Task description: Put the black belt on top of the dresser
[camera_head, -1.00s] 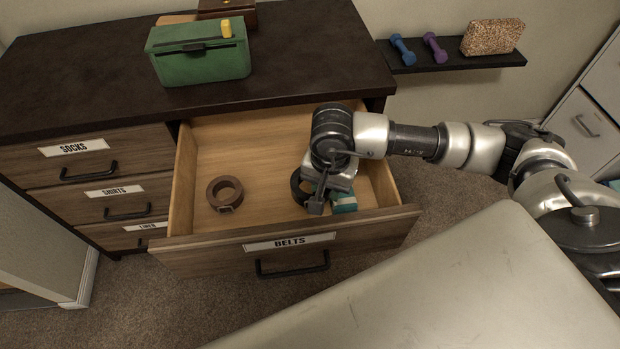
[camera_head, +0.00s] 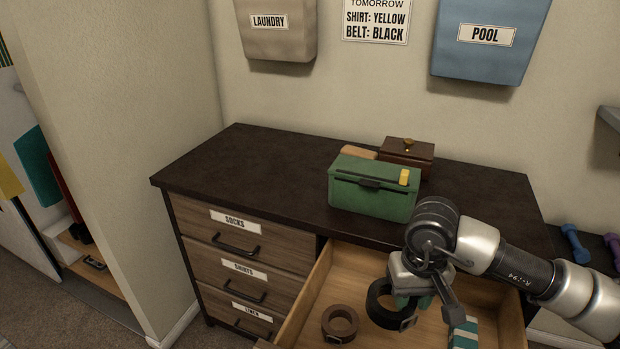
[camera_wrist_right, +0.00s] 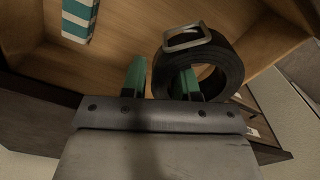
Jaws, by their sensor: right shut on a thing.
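The black belt (camera_head: 382,312) is rolled into a coil with a metal buckle. My right gripper (camera_head: 412,300) is shut on one side of the coil, over the open belts drawer. In the right wrist view, the coil (camera_wrist_right: 232,72) stands at the right-hand green fingertip, and my gripper (camera_wrist_right: 162,80) points into the drawer. The dresser (camera_head: 240,165) has a dark top with clear room at its left and front. My left gripper is not in view.
A brown coiled belt (camera_head: 340,322) and a teal-striped item (camera_head: 464,334) lie in the drawer. On the dresser top stand a green box (camera_head: 372,190) with a yellow item (camera_head: 404,177) and a brown wooden box (camera_head: 407,158). A wall note (camera_head: 376,20) reads belt black.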

